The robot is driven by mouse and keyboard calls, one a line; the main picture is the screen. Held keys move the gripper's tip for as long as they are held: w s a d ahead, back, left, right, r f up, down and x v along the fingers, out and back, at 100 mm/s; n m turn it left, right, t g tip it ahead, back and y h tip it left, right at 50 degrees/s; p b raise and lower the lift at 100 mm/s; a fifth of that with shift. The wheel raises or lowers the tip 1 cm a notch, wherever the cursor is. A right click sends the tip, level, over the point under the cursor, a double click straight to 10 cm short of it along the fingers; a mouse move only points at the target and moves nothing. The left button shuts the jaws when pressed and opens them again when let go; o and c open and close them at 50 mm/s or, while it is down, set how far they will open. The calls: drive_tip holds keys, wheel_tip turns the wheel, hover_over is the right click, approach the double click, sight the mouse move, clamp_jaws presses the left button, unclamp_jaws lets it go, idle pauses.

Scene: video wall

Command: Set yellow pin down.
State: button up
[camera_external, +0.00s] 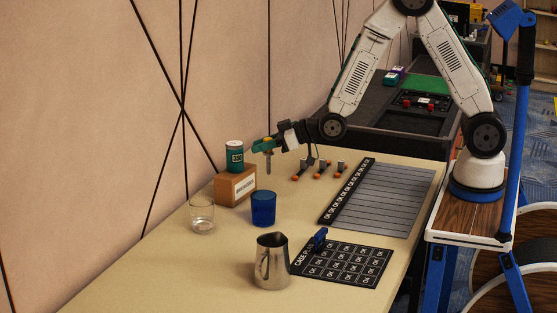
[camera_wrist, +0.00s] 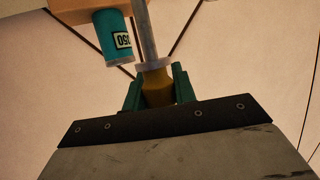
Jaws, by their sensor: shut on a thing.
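The yellow pin (camera_wrist: 157,82) is between the green fingers of my gripper (camera_wrist: 158,92) in the wrist view, with a pale collar and a grey shaft beyond it. In the external view my gripper (camera_external: 264,145) is shut on the pin (camera_external: 268,161), which hangs upright above the table beside the teal can. The pin's tip appears clear of the tabletop, though the exact height is hard to tell.
A teal can (camera_external: 234,156) stands on a brown box (camera_external: 235,185) close by. A clear glass (camera_external: 201,216), a blue cup (camera_external: 263,208) and a metal pitcher (camera_external: 271,262) stand nearer. Orange-tipped pieces (camera_external: 320,170), a striped chart (camera_external: 383,198) and a grid mat (camera_external: 345,264) lie right.

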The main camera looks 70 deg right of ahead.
drive_tip(key=s+a+f+n+g+y, duration=0.1)
drive_tip(key=s+a+n+g+y, duration=0.4)
drive_tip(key=a, duration=0.7)
drive_tip(key=s+a+n+g+y, duration=0.1)
drive_tip(key=s+a+n+y, duration=0.2)
drive_tip(key=s+a, duration=0.6)
drive_tip(key=shift+w+a+f, duration=1.65)
drive_tip(key=shift+w, duration=0.95)
drive_tip(key=shift+w+a+f, duration=1.65)
drive_tip(key=shift+w+f, duration=0.05)
drive_tip(key=shift+w, duration=0.9)
drive_tip(key=shift+w+a+f, duration=1.65)
drive_tip(key=shift+w, duration=0.95)
drive_tip(key=shift+f, duration=0.1)
drive_tip(key=o, duration=1)
